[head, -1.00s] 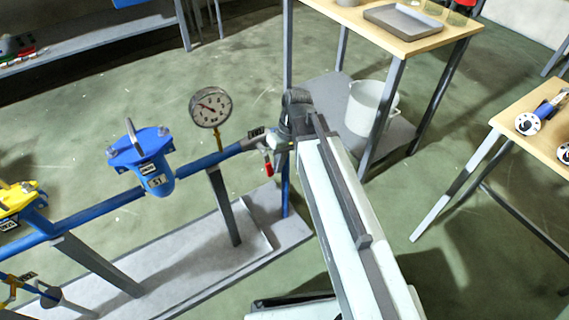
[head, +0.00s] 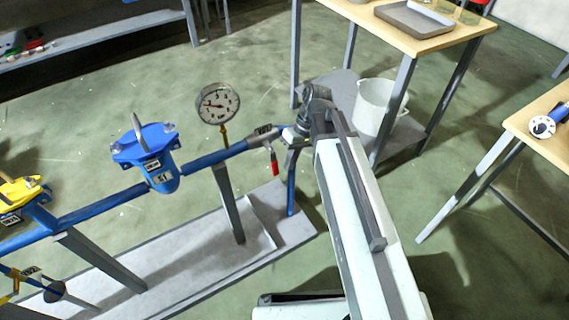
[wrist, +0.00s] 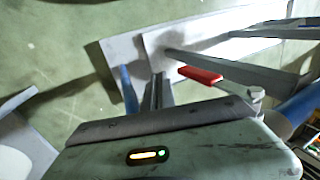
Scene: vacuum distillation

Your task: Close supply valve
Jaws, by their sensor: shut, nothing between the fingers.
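The supply valve's red lever (head: 274,164) hangs off the blue pipe near its right end, pointing across the pipe rather than along it. The red lever (wrist: 200,75) also shows in the wrist view, on a metal stem just right of my fingers. My gripper (wrist: 157,78) is shut and empty, with its narrow dark fingers to the left of the lever and apart from it in the picture. In the head view my wrist is right of the valve, and my fingers are hard to make out there.
A yellow valve (head: 20,193) is at the far left. A white bucket (head: 377,110) sits on a shelf behind my arm.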

